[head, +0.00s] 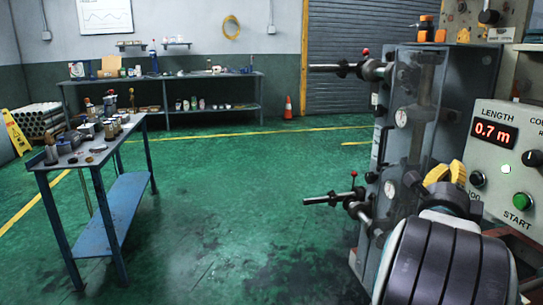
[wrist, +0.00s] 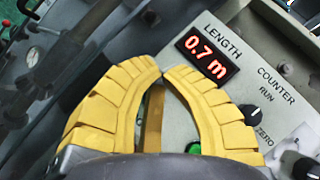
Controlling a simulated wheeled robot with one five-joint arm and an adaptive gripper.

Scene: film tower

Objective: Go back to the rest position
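My gripper (head: 450,166) has two yellow ridged fingers and is at the right of the head view, just left of the control panel (head: 507,150). In the wrist view my gripper (wrist: 163,70) has its fingertips nearly together, with a small gap and nothing seen held between them. The panel's red display (wrist: 207,57) reads 0.7 m. A green button (wrist: 150,118) shows partly behind the fingers. In the head view the green START button (head: 522,201) is clear of the gripper.
The grey machine (head: 420,130) with levers and gauges stands close beside the gripper. A blue-legged table (head: 100,150) with parts is at the left. The green floor (head: 230,200) between is clear.

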